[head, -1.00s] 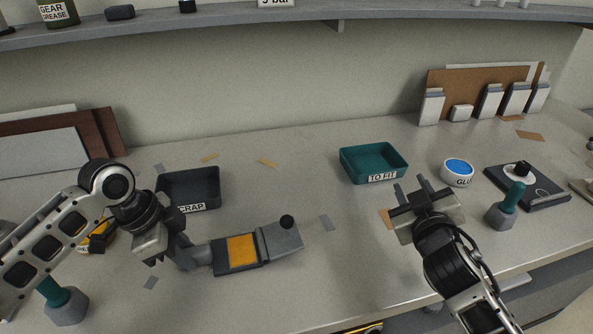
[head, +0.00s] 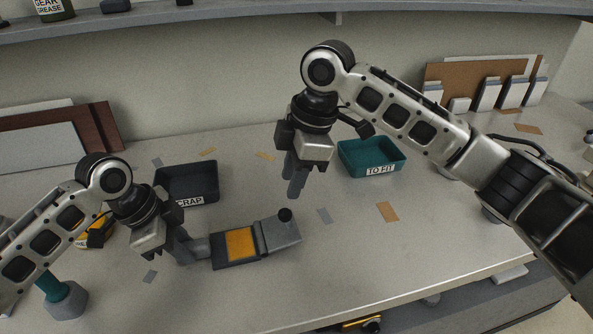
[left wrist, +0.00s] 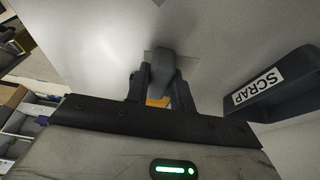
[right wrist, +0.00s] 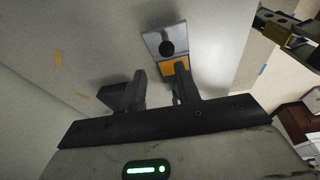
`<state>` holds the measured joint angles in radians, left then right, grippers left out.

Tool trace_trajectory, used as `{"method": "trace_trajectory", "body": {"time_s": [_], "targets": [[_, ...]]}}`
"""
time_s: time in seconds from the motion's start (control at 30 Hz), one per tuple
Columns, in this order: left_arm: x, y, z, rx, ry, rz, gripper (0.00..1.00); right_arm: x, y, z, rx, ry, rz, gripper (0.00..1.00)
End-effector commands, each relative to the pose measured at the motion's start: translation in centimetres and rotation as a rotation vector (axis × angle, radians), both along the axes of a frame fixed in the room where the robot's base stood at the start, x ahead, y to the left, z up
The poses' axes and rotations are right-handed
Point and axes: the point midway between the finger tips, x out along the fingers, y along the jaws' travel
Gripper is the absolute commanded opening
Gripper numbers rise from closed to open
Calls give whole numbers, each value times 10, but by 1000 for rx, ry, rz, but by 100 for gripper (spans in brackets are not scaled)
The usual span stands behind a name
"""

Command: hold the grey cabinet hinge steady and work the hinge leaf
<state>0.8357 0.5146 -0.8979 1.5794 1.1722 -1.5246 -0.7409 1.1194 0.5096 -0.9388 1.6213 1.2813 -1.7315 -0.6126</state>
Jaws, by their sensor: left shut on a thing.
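The grey cabinet hinge (head: 222,255) lies on the bench, with an orange patch on its dark middle. The hinge leaf (head: 279,236) is the grey plate at its right end, with a black knob (head: 285,214) on top. My left gripper (head: 190,254) is shut on the hinge's rounded grey left end, which shows between the fingers in the left wrist view (left wrist: 164,65). My right gripper (head: 295,186) is open and empty, pointing down above the bench behind the leaf. The right wrist view shows the leaf (right wrist: 157,40) beyond its fingers.
A dark SCRAP tray (head: 188,182) stands behind the hinge. A teal TO FIT tray (head: 370,158) stands right of my right gripper. Paper scraps, such as an orange one (head: 387,212), lie on the bench. The bench right of the leaf is otherwise clear.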

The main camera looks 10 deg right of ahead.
Motion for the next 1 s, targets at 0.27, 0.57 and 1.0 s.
{"method": "trace_trajectory", "body": {"time_s": [0.27,0.57,1.0], "targets": [[0,0,0,-2,-1,-1,0,-8,-3,1,-29,50,63,33],[0,0,1,-2,-1,-1,0,-8,7,-40,-27,50,62,33],[0,0,0,0,0,0,0,-8,14,-68,-26,44,60,12]]}}
